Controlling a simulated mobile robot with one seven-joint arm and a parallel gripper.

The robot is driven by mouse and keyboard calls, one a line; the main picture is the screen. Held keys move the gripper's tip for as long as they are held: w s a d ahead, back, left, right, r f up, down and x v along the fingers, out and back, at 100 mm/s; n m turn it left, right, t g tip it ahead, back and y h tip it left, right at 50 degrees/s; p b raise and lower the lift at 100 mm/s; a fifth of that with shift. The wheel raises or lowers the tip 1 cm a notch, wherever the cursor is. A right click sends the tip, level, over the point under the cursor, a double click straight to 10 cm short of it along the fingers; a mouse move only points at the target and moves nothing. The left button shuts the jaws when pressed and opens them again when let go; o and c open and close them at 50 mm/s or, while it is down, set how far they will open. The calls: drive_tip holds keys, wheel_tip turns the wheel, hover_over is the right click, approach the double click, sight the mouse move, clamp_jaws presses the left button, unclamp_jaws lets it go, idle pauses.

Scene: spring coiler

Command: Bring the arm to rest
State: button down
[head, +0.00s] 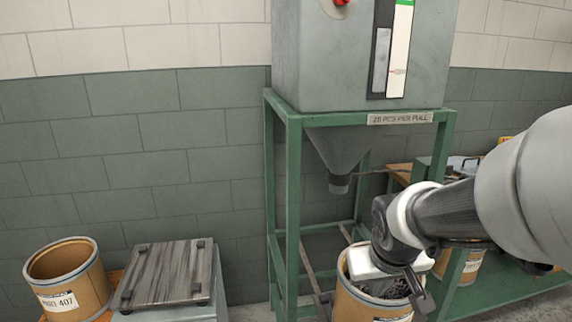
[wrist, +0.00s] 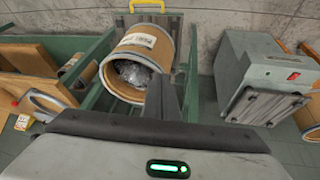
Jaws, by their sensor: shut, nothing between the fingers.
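My arm reaches in from the right in the head view. My gripper (head: 416,287) is shut and empty, and it shows in front of the open drum under the green stand. In the wrist view the closed fingers (wrist: 163,98) stand up at the middle, with nothing held between them. The drum (head: 352,308) is brown with a pale rim and holds dark metal pieces. In the wrist view a drum (wrist: 113,78) with shiny contents lies just past the fingers. Part of the drum is hidden behind my wrist in the head view.
A grey dispenser (head: 330,60) with a funnel (head: 338,150) stands on a green frame (head: 278,200). At left are a drum labelled 407 (head: 90,283) and a slatted platform (head: 165,275). A green bench (head: 500,295) with another drum (head: 470,264) stands at right.

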drive_tip(key=s+a+r+y+p, duration=0.1)
drive_tip(key=s+a+r, duration=0.3)
drive_tip(key=s+r, duration=0.75)
wheel_tip(320, 180, up, 14)
drive_tip(key=s+p, duration=0.1)
drive_tip(key=p, duration=1.4)
drive_tip(key=shift+m+t+p, duration=0.3)
drive_tip(key=shift+t+p, duration=0.05)
drive_tip(key=shift+t, duration=0.05)
